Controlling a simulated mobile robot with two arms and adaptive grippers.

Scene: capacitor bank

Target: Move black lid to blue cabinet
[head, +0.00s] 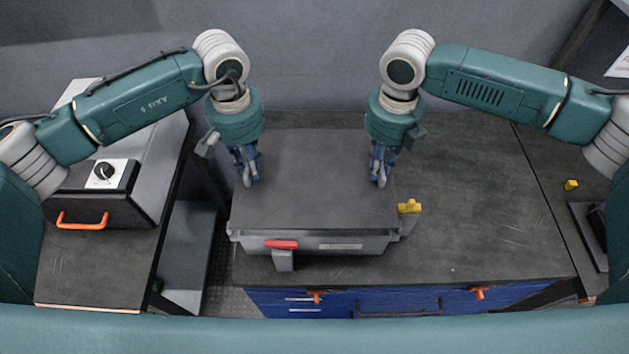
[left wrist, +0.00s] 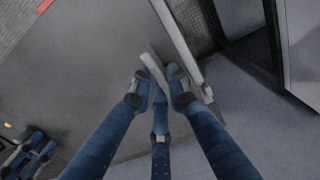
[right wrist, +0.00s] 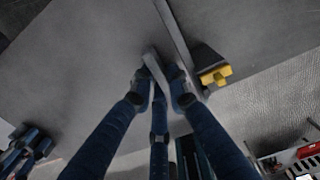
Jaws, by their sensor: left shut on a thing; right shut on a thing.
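The black lid (head: 315,190) is a wide dark flat panel, seen on top of a grey box body with a red latch (head: 281,244) and a label on its front. It is over the left part of the blue cabinet's (head: 395,299) dark top. I cannot tell whether the underside touches that top. My left gripper (head: 247,182) is shut on the lid's left edge, on a grey bar-like grip (left wrist: 152,66). My right gripper (head: 380,182) is shut on the right edge, on a similar grip (right wrist: 154,66). Both grippers point down.
A yellow knob (head: 409,207) sticks out at the box's right side. The cabinet top (head: 490,220) is clear to the right. A bench with a dial box (head: 104,174) and an orange handle stands at left, across a floor gap. A small yellow part (head: 571,185) lies at far right.

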